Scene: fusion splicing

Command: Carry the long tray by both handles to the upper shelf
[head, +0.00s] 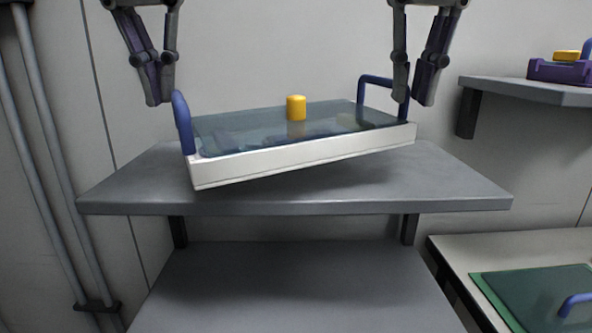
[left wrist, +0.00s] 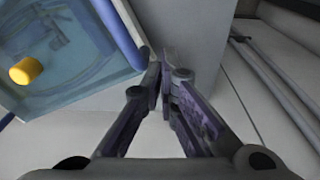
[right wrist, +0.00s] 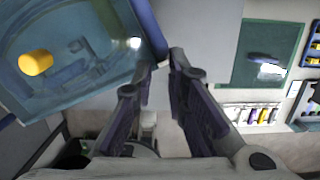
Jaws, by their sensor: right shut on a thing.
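The long tray (head: 300,152) is white-sided with a bluish see-through top and a blue handle at each end. It hangs tilted over the grey upper shelf (head: 450,185), its right end higher than its left. Its lower left corner is close to the shelf; contact is unclear. My right gripper (head: 413,100) is shut on the right handle (head: 375,80), which also shows in the right wrist view (right wrist: 150,35). My left gripper (head: 159,101) is shut with its fingertips together, beside and outside the left handle (head: 182,122); the left wrist view shows that handle (left wrist: 120,35) beside the fingers.
A yellow cylinder (head: 296,107) stands upright on the tray. A lower shelf (head: 290,290) below is bare. At right, a wall shelf (head: 530,92) holds a purple object (head: 560,71), and a table (head: 460,252) bears a green mat (head: 490,290). Pipes (head: 45,150) run along the left wall.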

